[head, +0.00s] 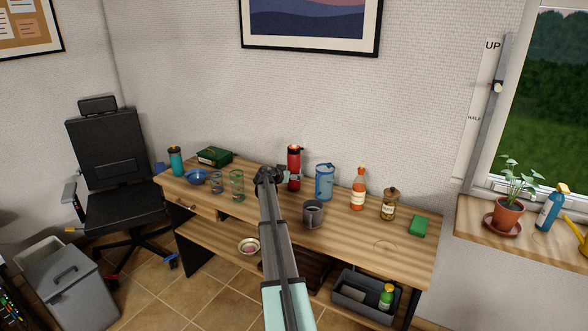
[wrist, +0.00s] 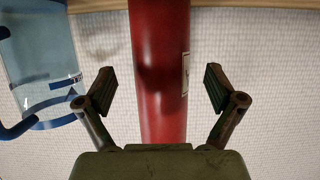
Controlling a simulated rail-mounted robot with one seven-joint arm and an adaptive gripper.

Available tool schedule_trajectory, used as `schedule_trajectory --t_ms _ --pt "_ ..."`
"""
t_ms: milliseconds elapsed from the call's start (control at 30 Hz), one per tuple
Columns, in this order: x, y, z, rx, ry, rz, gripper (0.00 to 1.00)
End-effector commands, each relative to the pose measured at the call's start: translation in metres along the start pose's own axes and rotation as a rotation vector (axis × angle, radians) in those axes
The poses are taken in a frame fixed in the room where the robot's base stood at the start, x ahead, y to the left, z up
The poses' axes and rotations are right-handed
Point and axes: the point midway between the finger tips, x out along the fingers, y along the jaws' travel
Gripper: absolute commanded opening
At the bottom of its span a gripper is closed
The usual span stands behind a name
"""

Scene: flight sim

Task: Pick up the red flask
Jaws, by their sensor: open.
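The red flask (head: 294,166) stands upright near the back of the wooden desk in the head view. It has a dark top and a pale label. In the wrist view the red flask (wrist: 160,75) runs between the two open fingers, with a gap to each finger. My gripper (wrist: 160,90) is open and holds nothing. In the head view my gripper (head: 278,177) is beside the flask, and my arm hides part of the desk in front of it. I cannot tell from these views how deep the flask sits between the fingers.
A blue pitcher (head: 324,184) stands close to the flask; it also shows in the wrist view (wrist: 38,60). A grey mug (head: 312,214), an orange bottle (head: 358,190) and a jar (head: 389,204) are to the right.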

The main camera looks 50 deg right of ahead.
Motion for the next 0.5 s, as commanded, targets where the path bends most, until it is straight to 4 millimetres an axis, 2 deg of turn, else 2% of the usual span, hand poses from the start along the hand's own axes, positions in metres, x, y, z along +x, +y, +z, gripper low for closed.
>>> schedule_trajectory --t_ms 100,200,467,500 --pt "0.020 -0.002 -0.004 0.001 0.000 0.001 0.93" --pt "0.030 -0.002 -0.002 0.001 -0.001 0.001 0.93" --pt "0.033 -0.001 0.000 0.001 0.000 -0.001 0.93" --pt "0.033 -0.001 0.000 0.000 0.000 -0.001 0.82"
